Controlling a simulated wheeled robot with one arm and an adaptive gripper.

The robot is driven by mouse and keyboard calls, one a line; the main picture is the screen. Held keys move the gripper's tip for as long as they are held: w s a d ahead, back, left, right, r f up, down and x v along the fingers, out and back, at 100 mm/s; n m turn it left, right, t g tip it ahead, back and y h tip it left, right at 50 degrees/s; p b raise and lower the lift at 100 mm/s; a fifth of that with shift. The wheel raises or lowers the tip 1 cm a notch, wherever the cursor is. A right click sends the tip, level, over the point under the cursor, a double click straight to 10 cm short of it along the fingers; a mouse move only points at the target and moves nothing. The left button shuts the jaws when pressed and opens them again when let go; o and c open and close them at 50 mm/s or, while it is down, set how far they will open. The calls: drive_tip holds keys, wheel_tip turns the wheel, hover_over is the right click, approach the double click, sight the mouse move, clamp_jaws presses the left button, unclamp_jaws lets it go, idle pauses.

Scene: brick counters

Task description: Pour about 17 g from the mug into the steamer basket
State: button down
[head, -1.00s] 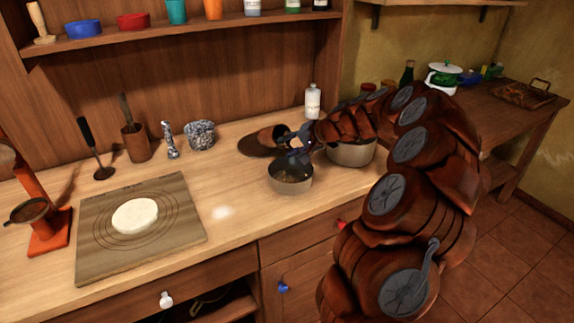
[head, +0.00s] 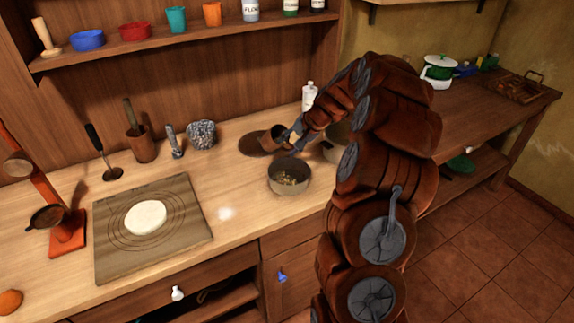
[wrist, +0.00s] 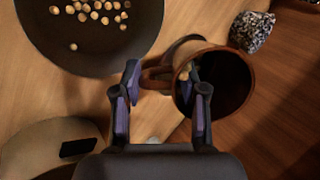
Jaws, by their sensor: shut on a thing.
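The brown mug (head: 278,133) is at my gripper, behind the metal bowl. In the wrist view the mug (wrist: 238,82) shows a dark interior with a few tan pieces near its left rim. My gripper (wrist: 165,95) is shut on the mug at its handle side, one finger left of the handle and the other overlapping the mug's mouth. The grey round bowl, apparently the steamer basket (head: 289,184), stands on the counter and holds several tan, chickpea-like pieces. It also shows at the top left of the wrist view (wrist: 120,58). The mug's exact tilt is hard to tell.
A pot (head: 333,152) stands to the right, partly hidden by my arm. A dark round patch (head: 254,144) lies left of the mug. A speckled grey cup (head: 201,135) and a board (head: 190,225) with dough are further left.

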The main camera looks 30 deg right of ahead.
sight(279, 130)
drive_tip(key=shift+w+r+g+p, duration=0.2)
drive_tip(key=shift+r+g+p, duration=0.5)
drive_tip(key=shift+p, duration=0.8)
drive_tip(key=shift+w+f+g+p, duration=0.15)
drive_tip(key=shift+w+g+p, duration=0.15)
drive_tip(key=shift+p, duration=0.35)
drive_tip(key=w+g+p, duration=0.1)
drive_tip(key=p, duration=0.1)
drive_tip(key=shift+w+a+g+h+p, duration=0.15)
drive_tip(key=shift+g+h+p, duration=0.15)
drive_tip(key=shift+p, duration=0.1)
drive_tip(key=shift+w+f+m+g, duration=0.15)
drive_tip(key=shift+w+m+g, duration=0.2)
drive_tip(key=shift+g, duration=0.25)
drive_tip(key=shift+w+a+g, duration=0.3)
drive_tip(key=shift+w+g, duration=0.4)
drive_tip(key=shift+g, duration=0.2)
drive_tip(key=shift+w+a+f+g, duration=0.1)
drive_tip(key=shift+w+f+g, duration=0.05)
drive_tip(key=shift+w+g, duration=0.2)
